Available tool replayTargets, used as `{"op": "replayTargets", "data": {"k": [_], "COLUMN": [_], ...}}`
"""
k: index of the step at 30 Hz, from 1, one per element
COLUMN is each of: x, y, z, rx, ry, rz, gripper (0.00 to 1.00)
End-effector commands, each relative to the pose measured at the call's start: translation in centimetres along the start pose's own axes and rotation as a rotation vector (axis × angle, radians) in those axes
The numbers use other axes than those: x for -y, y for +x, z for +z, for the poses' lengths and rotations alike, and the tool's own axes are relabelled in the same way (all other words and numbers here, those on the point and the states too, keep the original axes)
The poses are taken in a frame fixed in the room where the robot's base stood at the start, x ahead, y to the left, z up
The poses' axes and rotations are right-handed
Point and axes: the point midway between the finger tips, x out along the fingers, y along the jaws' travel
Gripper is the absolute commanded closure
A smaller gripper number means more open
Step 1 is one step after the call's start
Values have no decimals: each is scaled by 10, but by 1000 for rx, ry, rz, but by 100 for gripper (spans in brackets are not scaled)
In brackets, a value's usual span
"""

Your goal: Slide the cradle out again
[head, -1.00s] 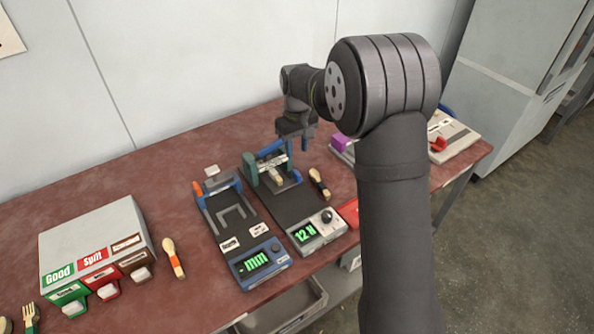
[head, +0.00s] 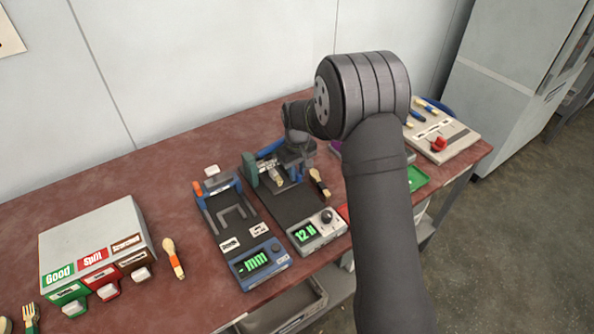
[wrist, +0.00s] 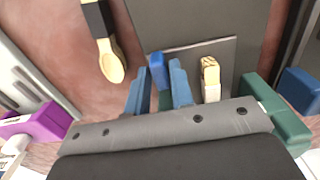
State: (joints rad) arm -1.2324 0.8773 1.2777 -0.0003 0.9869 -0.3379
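The press (head: 290,207) with the green "12 N" display stands mid-table. Its grey cradle plate (head: 296,184) carries a wooden piece (head: 279,178). The wrist view shows the plate (wrist: 190,58) and the upright wooden piece (wrist: 210,82) on it. My gripper (wrist: 160,88) is over the plate's edge, its two blue fingers apart. A small blue tab (wrist: 157,68) shows between or just beyond the fingertips; contact is not visible. In the head view my wrist hides the fingertips and part of the press's right side.
A dark-handled spoon (head: 319,183) lies right of the press. A blue gauge (head: 257,264) stands left. A green press post (wrist: 275,115) and a purple object (wrist: 40,120) flank my gripper. The sorting box (head: 95,240) is far left.

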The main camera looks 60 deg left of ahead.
Motion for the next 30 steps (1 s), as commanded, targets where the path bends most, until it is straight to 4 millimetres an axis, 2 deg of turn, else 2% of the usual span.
{"op": "replayTargets", "data": {"k": [1, 3, 9, 12, 17, 24, 30], "x": [0, 0, 0, -1, -1, -1, -1], "y": [0, 0, 0, -1, -2, -1, -1], "z": [0, 0, 1, 7, 37, 91, 119], "rx": [0, 0, 0, -1, -1, 0, -1], "ry": [0, 0, 0, 1, 1, 1, 1], "rz": [0, 0, 0, 1, 0, 0, 1], "gripper": [89, 100, 100, 100, 100, 100, 100]}}
